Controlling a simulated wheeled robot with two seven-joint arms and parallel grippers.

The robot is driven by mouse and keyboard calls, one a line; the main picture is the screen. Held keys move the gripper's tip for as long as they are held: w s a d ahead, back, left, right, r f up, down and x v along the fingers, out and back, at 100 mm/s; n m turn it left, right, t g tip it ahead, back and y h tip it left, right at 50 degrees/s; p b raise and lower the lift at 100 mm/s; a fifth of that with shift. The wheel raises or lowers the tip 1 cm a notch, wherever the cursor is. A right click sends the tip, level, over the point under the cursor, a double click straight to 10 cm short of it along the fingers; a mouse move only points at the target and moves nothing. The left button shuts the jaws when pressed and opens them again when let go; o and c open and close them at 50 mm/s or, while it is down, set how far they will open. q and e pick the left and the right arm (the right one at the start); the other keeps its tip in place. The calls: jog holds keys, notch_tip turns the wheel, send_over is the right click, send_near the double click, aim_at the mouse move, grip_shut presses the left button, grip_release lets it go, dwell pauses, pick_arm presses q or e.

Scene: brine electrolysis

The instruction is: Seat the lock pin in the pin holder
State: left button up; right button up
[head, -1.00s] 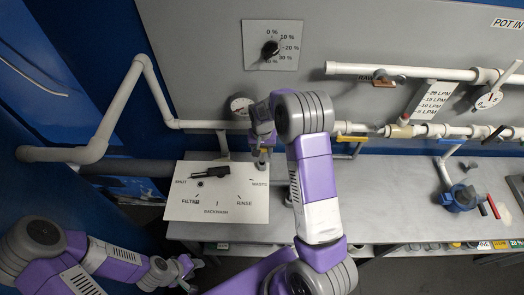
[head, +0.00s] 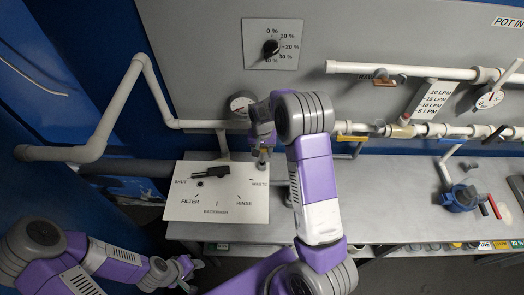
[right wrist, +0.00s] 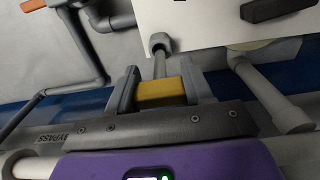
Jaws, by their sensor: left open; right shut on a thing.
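My right gripper (head: 262,148) is above the right edge of the white valve plate in the head view. In the right wrist view its fingers (right wrist: 160,92) are shut on a yellow block, which looks like the grip of the lock pin (right wrist: 160,94). A grey shaft runs from it to a dark round collar (right wrist: 159,43) beside the plate's edge. The collar may be the pin holder; I cannot tell whether the pin's tip is inside it. My left gripper (head: 192,268) is open and empty at the lower left, in front of the bench.
The white plate (head: 232,210) carries a black lever handle (head: 210,171) and printed labels. A blue valve (head: 462,198) stands at right. The bench's middle (head: 390,205) is clear.

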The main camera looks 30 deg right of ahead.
aim_at(262, 158)
jog(key=shift+f+b, duration=1.95)
jog(key=shift+f, duration=0.2)
dwell(2.8)
jog(key=shift+s, duration=0.1)
jog(key=o, duration=1.1)
jog(key=shift+r, duration=0.1)
notch_tip(262, 158, up, 8)
jog(key=shift+f, duration=0.25)
